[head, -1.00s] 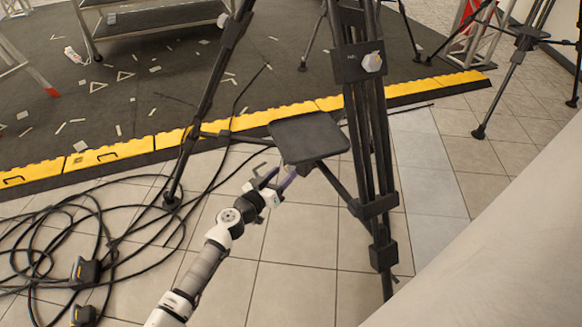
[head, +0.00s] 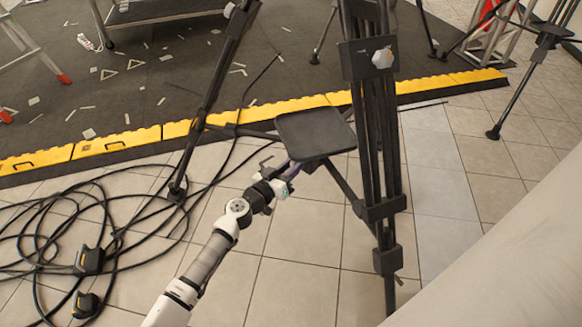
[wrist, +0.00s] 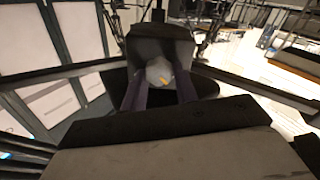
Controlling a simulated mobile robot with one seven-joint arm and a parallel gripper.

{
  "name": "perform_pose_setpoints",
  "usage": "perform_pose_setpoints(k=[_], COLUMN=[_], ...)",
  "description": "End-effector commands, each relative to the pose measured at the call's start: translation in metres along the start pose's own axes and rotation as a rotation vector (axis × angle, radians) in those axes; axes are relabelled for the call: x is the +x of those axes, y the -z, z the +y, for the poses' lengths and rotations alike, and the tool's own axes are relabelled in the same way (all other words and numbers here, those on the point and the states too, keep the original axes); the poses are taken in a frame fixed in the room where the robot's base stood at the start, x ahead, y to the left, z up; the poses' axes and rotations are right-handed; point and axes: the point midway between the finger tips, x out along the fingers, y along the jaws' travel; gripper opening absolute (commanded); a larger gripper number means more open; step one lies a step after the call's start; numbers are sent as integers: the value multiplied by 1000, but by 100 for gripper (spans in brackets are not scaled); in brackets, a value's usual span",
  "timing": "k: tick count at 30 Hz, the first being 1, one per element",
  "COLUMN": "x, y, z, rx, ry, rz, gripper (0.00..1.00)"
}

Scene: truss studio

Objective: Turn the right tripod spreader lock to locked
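The near tripod's spreader has a flat black plate (head: 315,133), with arms running to the left leg and the right-hand leg. In the wrist view a dark housing (wrist: 160,42) carries a pale faceted knob (wrist: 158,70) with an orange mark at its lower right. My gripper (head: 283,168) is at the plate's left front edge. In the wrist view its two purple fingers (wrist: 160,90) stand apart, one on each side of the knob. I cannot tell whether they touch it. In the head view this knob is hidden.
Another pale knob (head: 383,58) with an orange mark sits on a box higher on the right-hand leg. Black cables (head: 85,225) lie coiled on the tiles at left. A yellow-black edge strip (head: 115,143) crosses behind. A second tripod (head: 525,75) stands at right.

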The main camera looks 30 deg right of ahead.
Motion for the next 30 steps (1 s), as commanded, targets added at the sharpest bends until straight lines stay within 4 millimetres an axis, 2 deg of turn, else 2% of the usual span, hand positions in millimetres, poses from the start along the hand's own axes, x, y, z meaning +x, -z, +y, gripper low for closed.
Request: perform_pose_setpoints(k=[1,5,17,30], x=[0,0,0,0], y=[0,0,1,1], z=[0,0,1,2], rx=[0,0,82,447], ry=[0,0,1,1], rz=[0,0,0,0], gripper=[22,7,7,7])
